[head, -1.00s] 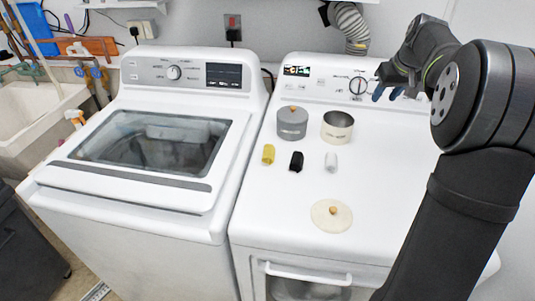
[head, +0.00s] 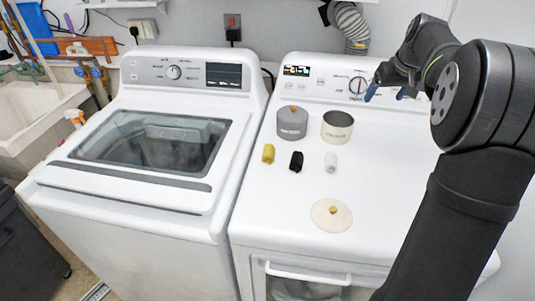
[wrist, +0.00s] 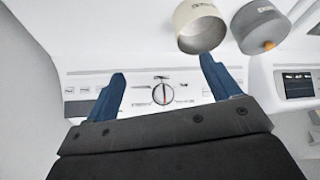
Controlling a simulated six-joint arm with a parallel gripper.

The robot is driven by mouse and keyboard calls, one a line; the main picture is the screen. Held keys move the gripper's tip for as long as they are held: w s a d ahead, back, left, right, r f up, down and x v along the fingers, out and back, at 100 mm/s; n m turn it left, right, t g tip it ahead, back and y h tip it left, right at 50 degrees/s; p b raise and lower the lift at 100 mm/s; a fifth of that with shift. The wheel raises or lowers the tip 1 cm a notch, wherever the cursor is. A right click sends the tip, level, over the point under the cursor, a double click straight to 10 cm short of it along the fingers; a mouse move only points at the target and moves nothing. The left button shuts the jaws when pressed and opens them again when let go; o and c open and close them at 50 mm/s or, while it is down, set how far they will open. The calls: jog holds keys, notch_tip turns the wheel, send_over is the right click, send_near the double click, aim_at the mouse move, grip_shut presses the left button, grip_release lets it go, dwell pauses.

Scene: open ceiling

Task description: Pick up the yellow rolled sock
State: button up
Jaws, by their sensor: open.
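The yellow rolled sock (head: 268,153) lies on the white dryer top, at the left end of a row with a black rolled sock (head: 296,161) and a white rolled sock (head: 331,162). My gripper (head: 385,93) is over the back right of the dryer, near the control panel, well away from the yellow sock. In the wrist view its two blue fingers (wrist: 160,88) are spread apart with nothing between them. The yellow sock does not show in the wrist view.
A grey lidded canister (head: 292,123) and an open cream canister (head: 337,128) stand behind the socks. A round cream lid (head: 331,216) lies in front. A washer (head: 130,190) stands to the left.

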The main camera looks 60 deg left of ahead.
jog(key=shift+a, duration=0.1)
jog(key=n+g+h, duration=0.2)
jog(key=n+h, duration=0.2)
jog(key=n, duration=1.1)
send_over(270, 149)
jog(key=f, duration=1.3)
jog(key=shift+a, duration=0.2)
jog(key=shift+w+d+f, duration=0.1)
jog(key=shift+f, duration=1.3)
jog(key=shift+d+f, duration=0.1)
jog(key=shift+f, duration=1.25)
jog(key=shift+c, duration=0.4)
jog(key=c, duration=1)
